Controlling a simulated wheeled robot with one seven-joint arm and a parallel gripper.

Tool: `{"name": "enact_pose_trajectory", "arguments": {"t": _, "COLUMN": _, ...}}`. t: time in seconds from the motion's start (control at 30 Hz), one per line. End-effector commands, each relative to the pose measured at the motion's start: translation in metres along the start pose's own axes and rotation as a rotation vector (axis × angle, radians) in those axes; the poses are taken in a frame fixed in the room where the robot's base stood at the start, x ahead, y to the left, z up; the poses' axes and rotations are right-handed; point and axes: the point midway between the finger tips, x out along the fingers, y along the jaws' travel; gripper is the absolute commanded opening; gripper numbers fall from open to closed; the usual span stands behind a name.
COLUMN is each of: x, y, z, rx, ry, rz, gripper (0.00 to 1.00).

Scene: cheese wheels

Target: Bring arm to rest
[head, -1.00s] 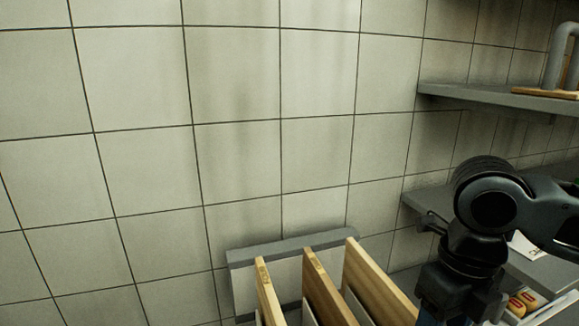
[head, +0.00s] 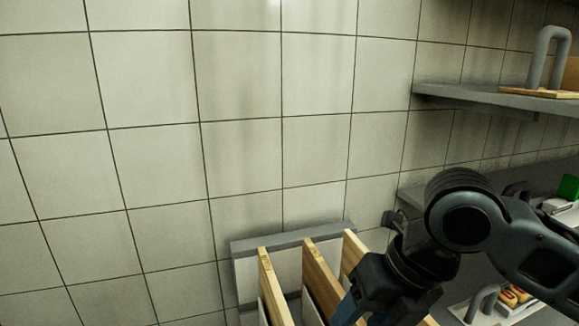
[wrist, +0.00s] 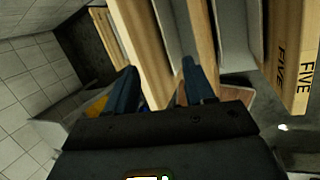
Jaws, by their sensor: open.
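Upright wooden boards (head: 320,279) stand side by side in a grey rack (head: 290,241). In the wrist view the boards (wrist: 202,35) lie just beyond the fingers. I cannot tell whether the fingers touch them.
A grey shelf (head: 470,97) on the right wall holds a board with a grey handle (head: 548,55). A lower shelf (head: 412,193) is partly behind my arm. A light tray with small red-yellow items (head: 515,298) sits at lower right. The tiled wall (head: 150,160) at left is bare.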

Motion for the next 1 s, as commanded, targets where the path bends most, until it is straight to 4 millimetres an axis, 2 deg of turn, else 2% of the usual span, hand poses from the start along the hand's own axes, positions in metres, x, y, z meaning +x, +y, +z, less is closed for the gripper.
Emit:
{"name": "enact_pose_trajectory", "arguments": {"t": 0.17, "x": 0.005, "y": 0.065, "z": 0.010, "rx": 0.147, "ry": -0.092, "rz": 0.232, "gripper": 0.53}}
{"name": "enact_pose_trajectory", "arguments": {"t": 0.3, "x": -0.002, "y": 0.118, "z": 0.020, "rx": 0.334, "ry": -0.159, "rz": 0.466, "gripper": 0.53}}
{"name": "enact_pose_trajectory", "arguments": {"t": 0.4, "x": -0.011, "y": 0.146, "z": 0.026, "rx": 0.483, "ry": -0.188, "rz": 0.629, "gripper": 0.53}}
{"name": "enact_pose_trajectory", "arguments": {"t": 0.5, "x": -0.020, "y": 0.165, "z": 0.031, "rx": 0.639, "ry": -0.203, "rz": 0.783, "gripper": 0.53}}
{"name": "enact_pose_trajectory", "arguments": {"t": 0.6, "x": -0.029, "y": 0.176, "z": 0.034, "rx": 0.802, "ry": -0.208, "rz": 0.930, "gripper": 0.53}}
{"name": "enact_pose_trajectory", "arguments": {"t": 0.73, "x": -0.037, "y": 0.178, "z": 0.034, "rx": 1.024, "ry": -0.202, "rz": 1.102, "gripper": 0.53}}
{"name": "enact_pose_trajectory", "arguments": {"t": 0.87, "x": -0.038, "y": 0.169, "z": 0.030, "rx": 1.250, "ry": -0.191, "rz": 1.253, "gripper": 0.53}}
{"name": "enact_pose_trajectory", "arguments": {"t": 1.0, "x": -0.032, "y": 0.148, "z": 0.016, "rx": 1.491, "ry": -0.183, "rz": 1.389, "gripper": 0.53}}
